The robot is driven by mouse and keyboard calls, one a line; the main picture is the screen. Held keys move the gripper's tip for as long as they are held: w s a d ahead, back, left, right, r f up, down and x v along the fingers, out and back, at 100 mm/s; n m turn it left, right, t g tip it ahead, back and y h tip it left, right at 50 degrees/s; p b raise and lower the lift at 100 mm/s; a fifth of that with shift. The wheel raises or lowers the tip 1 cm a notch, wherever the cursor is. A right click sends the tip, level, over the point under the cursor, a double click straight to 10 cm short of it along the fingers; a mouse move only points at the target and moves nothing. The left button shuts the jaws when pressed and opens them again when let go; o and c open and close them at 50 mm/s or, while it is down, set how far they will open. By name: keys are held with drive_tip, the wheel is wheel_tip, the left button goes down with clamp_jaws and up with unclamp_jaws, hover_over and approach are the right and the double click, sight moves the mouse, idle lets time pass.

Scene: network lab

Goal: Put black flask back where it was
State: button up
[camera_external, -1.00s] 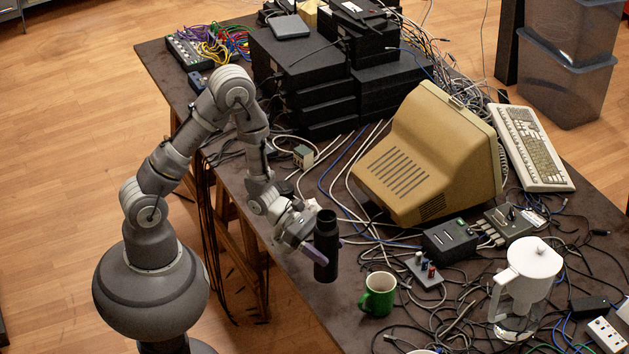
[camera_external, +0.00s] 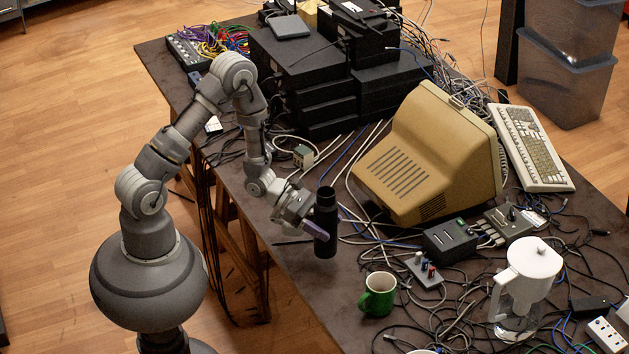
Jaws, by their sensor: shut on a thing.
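The black flask (camera_external: 326,222) is upright near the table's front left edge, in front of the beige monitor. My gripper (camera_external: 314,228) is shut on the flask's lower half from the left. The flask seems to be at or just above the tabletop; I cannot tell whether its base touches. The far finger is hidden behind the flask.
A green mug (camera_external: 378,294) stands in front of the flask to the right. The beige monitor (camera_external: 425,160) is behind it. A white jug (camera_external: 526,280) and tangled cables cover the right side. Bare table (camera_external: 300,268) lies left of the mug.

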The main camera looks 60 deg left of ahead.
drive_tip(key=w+d+f+b, duration=0.1)
drive_tip(key=w+f+b, duration=0.2)
drive_tip(key=w, duration=0.4)
drive_tip(key=shift+d+f, duration=0.4)
drive_tip(key=shift+f, duration=0.2)
drive_tip(key=shift+f, duration=0.1)
drive_tip(key=o, duration=1.5)
